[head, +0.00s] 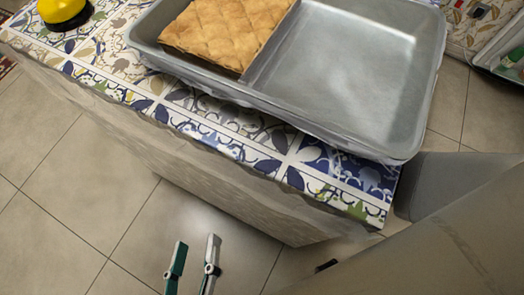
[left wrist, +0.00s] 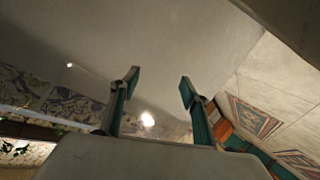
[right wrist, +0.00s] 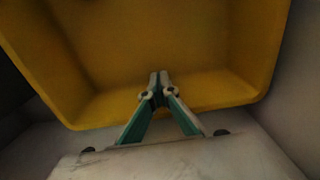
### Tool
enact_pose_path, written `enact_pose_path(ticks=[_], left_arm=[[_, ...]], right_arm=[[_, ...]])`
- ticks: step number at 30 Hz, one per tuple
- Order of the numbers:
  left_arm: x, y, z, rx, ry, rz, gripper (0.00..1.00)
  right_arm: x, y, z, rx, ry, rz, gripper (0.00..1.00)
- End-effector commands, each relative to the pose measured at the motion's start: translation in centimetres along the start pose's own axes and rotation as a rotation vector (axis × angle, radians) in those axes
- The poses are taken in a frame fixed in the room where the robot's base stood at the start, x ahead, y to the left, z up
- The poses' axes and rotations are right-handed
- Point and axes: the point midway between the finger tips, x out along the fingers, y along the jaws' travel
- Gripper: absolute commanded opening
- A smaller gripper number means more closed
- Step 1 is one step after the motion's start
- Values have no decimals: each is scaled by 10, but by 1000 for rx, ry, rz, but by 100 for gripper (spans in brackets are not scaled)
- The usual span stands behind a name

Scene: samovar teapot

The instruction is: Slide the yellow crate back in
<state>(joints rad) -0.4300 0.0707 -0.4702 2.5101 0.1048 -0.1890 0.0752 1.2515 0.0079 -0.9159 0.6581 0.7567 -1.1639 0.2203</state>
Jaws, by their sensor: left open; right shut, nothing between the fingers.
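The yellow crate (right wrist: 190,45) fills the upper part of the right wrist view, its lower edge running across the middle. It does not show in the head view. My right gripper (right wrist: 158,80) is shut and empty, its fingertips overlapping the crate near that edge. I cannot tell whether they touch it. My left gripper (head: 191,250) is open and empty in the head view, low in front of the table over the tiled floor. It also shows open in the left wrist view (left wrist: 158,82).
A table with a patterned tile top (head: 105,55) stands ahead. A large metal tray (head: 345,60) with a pastry (head: 225,30) is on it, at the right. A yellow object with a black base (head: 62,10) stands at the far left. The tiled floor at left is clear.

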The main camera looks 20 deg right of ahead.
Motion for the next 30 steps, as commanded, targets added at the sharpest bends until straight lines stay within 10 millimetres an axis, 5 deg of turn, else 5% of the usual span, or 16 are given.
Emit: enact_pose_path(ticks=[7, 13, 17, 24, 30], left_arm=[[0, 0, -8, 32, 10, 0, 46], [-4, -18, -20, 219, -13, -23, 46], [-8, -32, -44, 397, -15, -55, 46], [-16, -55, -38, 518, -75, -99, 46], [-21, -69, -29, 552, -115, -119, 46]], right_arm=[[-5, 2, 3, 1, 7, 3, 0], [-9, 7, 30, 4, 9, 9, 0], [-44, 10, 22, 3, 20, 15, 0], [-85, 8, 24, 2, 16, 12, 0], [-100, 4, 29, 2, 8, 5, 0]])
